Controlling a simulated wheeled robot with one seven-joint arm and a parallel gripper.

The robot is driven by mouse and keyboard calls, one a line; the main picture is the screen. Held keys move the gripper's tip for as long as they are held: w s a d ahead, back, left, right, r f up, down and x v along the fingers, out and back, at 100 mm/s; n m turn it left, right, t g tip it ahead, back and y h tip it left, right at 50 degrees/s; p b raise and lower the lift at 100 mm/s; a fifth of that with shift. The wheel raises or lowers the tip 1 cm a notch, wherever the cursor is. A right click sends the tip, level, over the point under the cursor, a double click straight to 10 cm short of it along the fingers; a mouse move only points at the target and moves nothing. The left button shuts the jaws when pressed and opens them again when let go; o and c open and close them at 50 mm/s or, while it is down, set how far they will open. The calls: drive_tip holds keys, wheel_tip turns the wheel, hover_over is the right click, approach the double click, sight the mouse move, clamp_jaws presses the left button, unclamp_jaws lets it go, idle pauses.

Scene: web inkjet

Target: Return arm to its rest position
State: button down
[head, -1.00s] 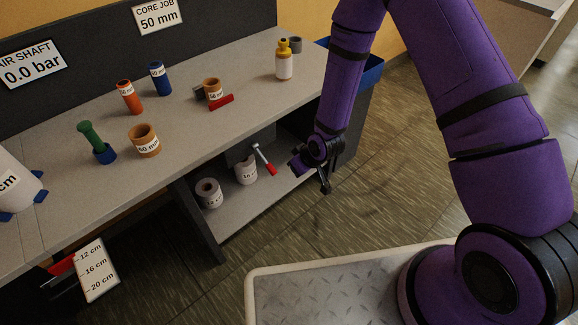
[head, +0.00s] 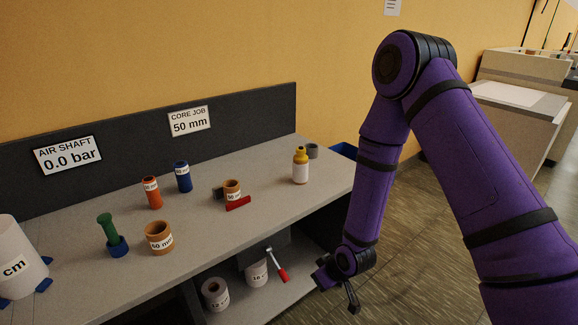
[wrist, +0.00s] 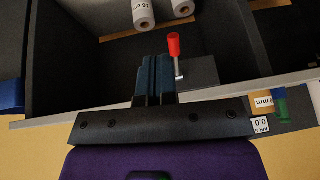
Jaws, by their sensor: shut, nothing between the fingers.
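My gripper (head: 352,302) hangs at the end of my purple arm, in front of the bench's right end, beside the open lower shelf. Its fingers are shut with nothing between them. In the wrist view the shut dark fingers (wrist: 153,72) point towards the shelf, where a red-handled tool (wrist: 175,52) appears just past them. In the head view my arm is bent, with its elbow high and its forearm hanging down. The arm's base is out of the picture.
The bench top (head: 262,222) holds a yellow-capped bottle (head: 300,168), orange (head: 152,193) and blue (head: 182,178) cylinders, a tan ring (head: 159,238) and a green-handled piece (head: 107,232). White rolls (head: 215,294) and the red-handled tool (head: 277,265) occupy the lower shelf. Open floor (head: 425,235) lies right.

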drive_tip(key=d+r+m+h, duration=0.1)
drive_tip(key=d+r, duration=0.3)
drive_tip(key=r, duration=0.6)
drive_tip(key=d+r+m+t+h, duration=0.1)
drive_tip(key=d+r, duration=0.2)
drive_tip(key=r, duration=0.7)
drive_tip(key=d+r+m+h, duration=0.1)
drive_tip(key=d+r, duration=0.3)
drive_tip(key=r, duration=0.6)
drive_tip(key=s+d+r+m, duration=0.2)
drive_tip(key=s+d+r, duration=0.1)
drive_tip(key=s+r, duration=0.6)
drive_tip(key=s+d+r+m+h, duration=0.1)
drive_tip(key=s+d+r+m, duration=0.1)
drive_tip(key=s+r, duration=0.7)
drive_tip(key=s+d, duration=0.1)
drive_tip(key=s, duration=0.3)
drive_tip(key=shift+s+d, duration=0.15)
drive_tip(key=shift+d, duration=0.05)
